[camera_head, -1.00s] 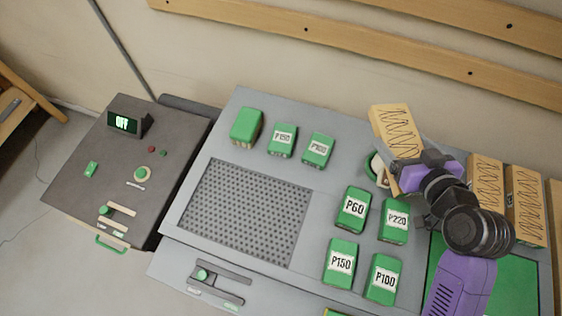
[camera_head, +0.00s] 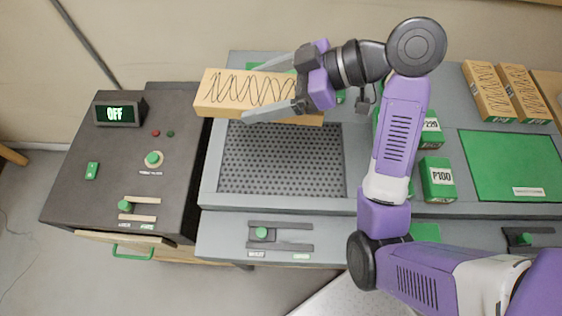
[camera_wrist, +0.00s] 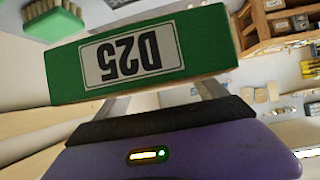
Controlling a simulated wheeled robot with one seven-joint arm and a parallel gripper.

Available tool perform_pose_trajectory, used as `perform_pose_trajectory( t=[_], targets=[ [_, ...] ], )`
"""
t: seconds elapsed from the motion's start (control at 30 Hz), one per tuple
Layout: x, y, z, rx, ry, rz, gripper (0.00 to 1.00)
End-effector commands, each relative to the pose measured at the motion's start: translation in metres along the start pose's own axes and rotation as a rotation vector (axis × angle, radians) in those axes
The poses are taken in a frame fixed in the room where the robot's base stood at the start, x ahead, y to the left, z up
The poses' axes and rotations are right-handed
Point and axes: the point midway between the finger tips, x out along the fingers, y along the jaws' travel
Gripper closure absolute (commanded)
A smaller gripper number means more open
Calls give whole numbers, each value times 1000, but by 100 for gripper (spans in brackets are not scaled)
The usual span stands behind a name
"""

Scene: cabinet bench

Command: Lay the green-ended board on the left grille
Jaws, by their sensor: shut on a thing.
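The wooden board (camera_head: 225,92) with black scribbled lines on its top is held in my gripper (camera_head: 252,93), its long side running left to right. In the wrist view its green end (camera_wrist: 150,60) shows a white label reading D25, upside down. My gripper is shut on the board, one finger along each long side. The left grille (camera_head: 280,165), a dark perforated plate in the grey bench, lies in front of and below the board. The board appears raised over the grille's back edge; the exact height is unclear. The grille's visible part is bare.
A dark console (camera_head: 130,165) with an OFF display (camera_head: 115,112) stands left. Green sanding blocks, one marked P100 (camera_head: 437,180), sit right of the grille, partly hidden by my arm. Two scribbled boards (camera_head: 490,92) lie at the back right, behind a green mat (camera_head: 510,165).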

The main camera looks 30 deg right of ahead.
Motion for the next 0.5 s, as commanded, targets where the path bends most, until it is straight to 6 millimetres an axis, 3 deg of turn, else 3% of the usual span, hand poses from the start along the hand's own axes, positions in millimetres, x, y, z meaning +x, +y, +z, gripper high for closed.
perform_pose_trajectory(
  t=[0.17,0.5],
  targets=[
    [-4,-7,8,-27,0,-51,75],
    [31,-9,74,-23,-5,-60,75]
  ],
)
